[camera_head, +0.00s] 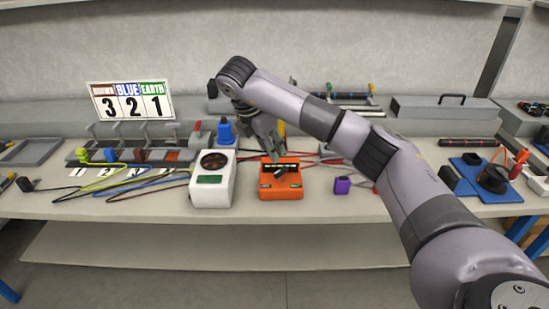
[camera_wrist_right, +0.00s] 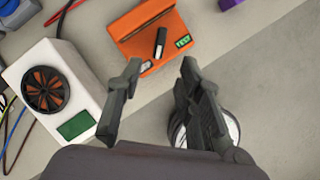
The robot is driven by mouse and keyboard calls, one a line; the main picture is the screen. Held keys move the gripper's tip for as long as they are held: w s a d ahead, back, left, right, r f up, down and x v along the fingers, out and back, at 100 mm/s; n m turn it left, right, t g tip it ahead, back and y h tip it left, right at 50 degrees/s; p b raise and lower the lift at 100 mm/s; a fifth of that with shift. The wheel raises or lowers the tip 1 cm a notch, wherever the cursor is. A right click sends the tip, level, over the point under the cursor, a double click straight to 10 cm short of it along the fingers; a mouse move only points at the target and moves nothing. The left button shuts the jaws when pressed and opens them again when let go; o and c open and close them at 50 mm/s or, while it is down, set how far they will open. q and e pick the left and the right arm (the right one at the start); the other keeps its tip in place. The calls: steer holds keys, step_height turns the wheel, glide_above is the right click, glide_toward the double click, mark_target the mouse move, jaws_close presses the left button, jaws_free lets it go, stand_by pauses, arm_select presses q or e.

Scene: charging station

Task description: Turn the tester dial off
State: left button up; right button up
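The tester is an orange box (camera_head: 281,187) on the bench, right of a white fan unit; it also shows at the top of the right wrist view (camera_wrist_right: 148,25). Its dial is a dark bar knob (camera_wrist_right: 161,42) on the front part of the box. A green TEST label (camera_wrist_right: 183,41) is on one side of the knob, and a pale label I cannot read is on the other. My right gripper (camera_wrist_right: 158,70) is open and empty, its fingertips apart near the tester's front edge. In the head view the right gripper (camera_head: 268,137) hangs over the tester's back. My left gripper is not in view.
The white unit with a round fan (camera_head: 213,180) stands close to the left of the tester. A small purple block (camera_head: 342,185) lies to its right. Cables (camera_head: 125,186) spread over the left bench. A blue board (camera_head: 482,178) lies at right. The bench front is clear.

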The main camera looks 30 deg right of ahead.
steer(key=shift+v, duration=1.15)
